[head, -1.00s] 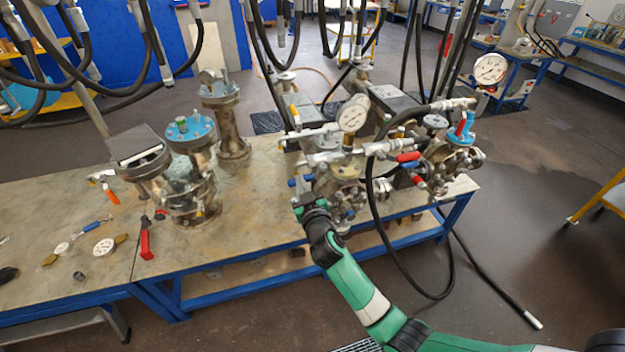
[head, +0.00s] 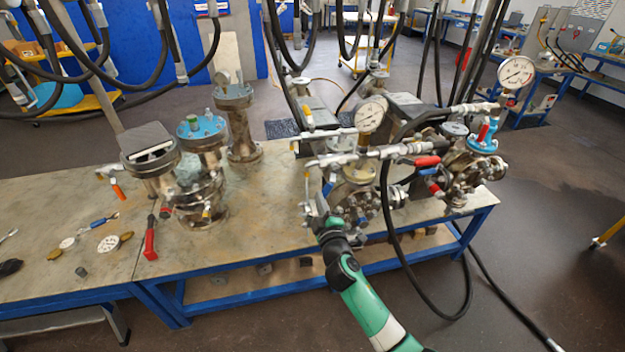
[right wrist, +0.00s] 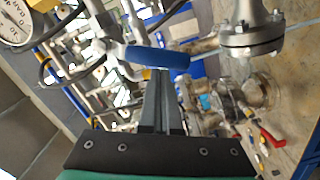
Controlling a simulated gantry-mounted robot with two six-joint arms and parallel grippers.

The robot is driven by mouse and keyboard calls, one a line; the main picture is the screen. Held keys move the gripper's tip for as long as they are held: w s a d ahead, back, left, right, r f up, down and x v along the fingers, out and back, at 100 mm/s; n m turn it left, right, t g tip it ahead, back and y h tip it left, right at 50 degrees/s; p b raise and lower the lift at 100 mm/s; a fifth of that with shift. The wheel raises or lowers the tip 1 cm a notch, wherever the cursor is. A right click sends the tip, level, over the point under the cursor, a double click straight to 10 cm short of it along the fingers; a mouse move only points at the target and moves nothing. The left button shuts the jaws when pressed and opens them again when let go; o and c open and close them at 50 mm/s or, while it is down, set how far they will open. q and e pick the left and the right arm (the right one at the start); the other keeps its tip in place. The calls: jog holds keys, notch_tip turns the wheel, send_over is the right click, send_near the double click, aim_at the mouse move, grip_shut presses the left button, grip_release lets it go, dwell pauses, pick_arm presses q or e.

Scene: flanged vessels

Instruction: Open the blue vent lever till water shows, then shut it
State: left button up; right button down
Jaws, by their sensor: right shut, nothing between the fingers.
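The blue vent lever (right wrist: 158,57) has a blue sleeve and a pale metal end at its left in the right wrist view. It lies across just beyond the tips of my right gripper (right wrist: 165,74). The fingers are together with nothing between them; I cannot tell whether they touch the lever. In the head view my right gripper (head: 312,200) points up at the left side of the middle vessel (head: 357,196). A small blue part, probably the lever (head: 328,187), shows beside it, partly hidden. No water is discernible. My left gripper is out of view.
A dial gauge (head: 370,114) and metal pipework with a red-handled valve (head: 427,161) stand above the vessel. A black hose (head: 386,235) loops down in front. A blue-topped vessel (head: 201,128) stands left. Loose tools and a red-handled tool (head: 150,238) lie on the bench (head: 255,215).

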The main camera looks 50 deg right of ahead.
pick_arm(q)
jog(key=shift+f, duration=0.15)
pick_arm(e)
jog(key=s+d+f+n, duration=0.1)
jog(key=n, duration=0.1)
jog(key=s+d+f+n, duration=0.1)
jog(key=shift+d+n, duration=0.25)
jog(key=shift+n, duration=0.15)
jog(key=shift+s+d, duration=0.1)
dwell(0.4)
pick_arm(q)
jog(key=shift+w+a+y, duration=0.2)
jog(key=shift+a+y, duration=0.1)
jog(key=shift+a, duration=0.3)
pick_arm(e)
jog(key=s+a, duration=0.5)
jog(key=a, duration=0.5)
jog(key=shift+s, duration=0.35)
jog(key=shift+w+a+r, duration=0.1)
jog(key=shift+a, duration=0.05)
